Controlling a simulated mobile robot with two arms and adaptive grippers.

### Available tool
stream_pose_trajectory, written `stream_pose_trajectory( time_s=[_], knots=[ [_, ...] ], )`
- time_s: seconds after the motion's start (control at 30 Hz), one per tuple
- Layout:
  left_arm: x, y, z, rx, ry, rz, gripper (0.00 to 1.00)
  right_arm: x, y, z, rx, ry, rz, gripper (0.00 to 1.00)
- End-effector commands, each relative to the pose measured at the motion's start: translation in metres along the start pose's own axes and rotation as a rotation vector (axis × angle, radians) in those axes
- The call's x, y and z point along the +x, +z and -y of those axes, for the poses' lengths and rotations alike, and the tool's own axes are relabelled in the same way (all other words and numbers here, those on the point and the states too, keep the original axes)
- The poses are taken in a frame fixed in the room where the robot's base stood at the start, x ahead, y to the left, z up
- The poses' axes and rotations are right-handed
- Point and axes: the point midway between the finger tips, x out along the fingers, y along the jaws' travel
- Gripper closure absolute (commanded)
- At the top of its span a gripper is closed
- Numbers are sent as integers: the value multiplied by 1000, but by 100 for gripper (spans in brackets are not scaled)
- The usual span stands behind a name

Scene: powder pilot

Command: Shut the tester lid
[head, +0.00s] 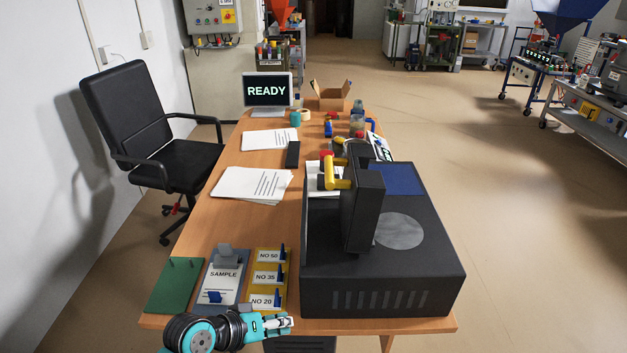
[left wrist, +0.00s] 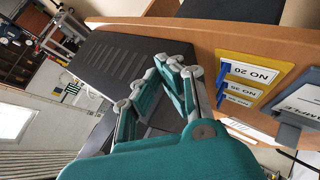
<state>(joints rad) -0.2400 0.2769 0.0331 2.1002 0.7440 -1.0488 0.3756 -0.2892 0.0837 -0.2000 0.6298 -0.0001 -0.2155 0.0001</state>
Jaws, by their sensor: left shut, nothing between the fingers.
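The tester (head: 383,298) is a black box with vent slots at the near right of the table. Its lid (head: 364,212) is a thick black slab standing upright, so it is open. A yellow handle (head: 338,184) sticks out from the lid's left side. A round grey plate (head: 399,231) shows on the tester's top. My left gripper (head: 288,323) is shut and empty at the table's near edge, low and left of the tester's front, apart from the lid. The left wrist view shows its teal fingers (left wrist: 173,78) before the tester's vented side (left wrist: 125,62); the lid is not clear there.
A yellow card board (head: 271,280), a SAMPLE holder (head: 224,274) and a green board (head: 174,287) lie left of the tester. Papers (head: 252,184) and a READY screen (head: 267,91) stand further back. A black chair (head: 140,125) is left of the table (head: 213,219).

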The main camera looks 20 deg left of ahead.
Motion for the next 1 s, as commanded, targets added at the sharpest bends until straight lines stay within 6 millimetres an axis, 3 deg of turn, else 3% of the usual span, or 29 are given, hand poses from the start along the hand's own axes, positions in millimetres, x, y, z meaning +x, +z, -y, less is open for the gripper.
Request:
stream_pose_trajectory(
  time_s=[0.27,0.4,0.5,0.6,0.7,1.0],
  knots=[
    [-26,-119,-43,-326,313,-178,100,-2,16,11,3,-13,28,12],
    [-56,-187,-61,-522,503,-261,100,-2,14,13,4,-15,25,12],
    [-79,-226,-70,-637,620,-300,100,-2,13,12,3,-14,24,12],
    [-92,-245,-73,-699,683,-316,100,-2,14,10,2,-11,24,12],
    [-92,-253,-77,-718,702,-318,100,-5,14,7,1,-8,25,12],
    [-53,-280,-105,-717,701,-318,100,-24,12,4,1,-5,24,12]
  ],
)
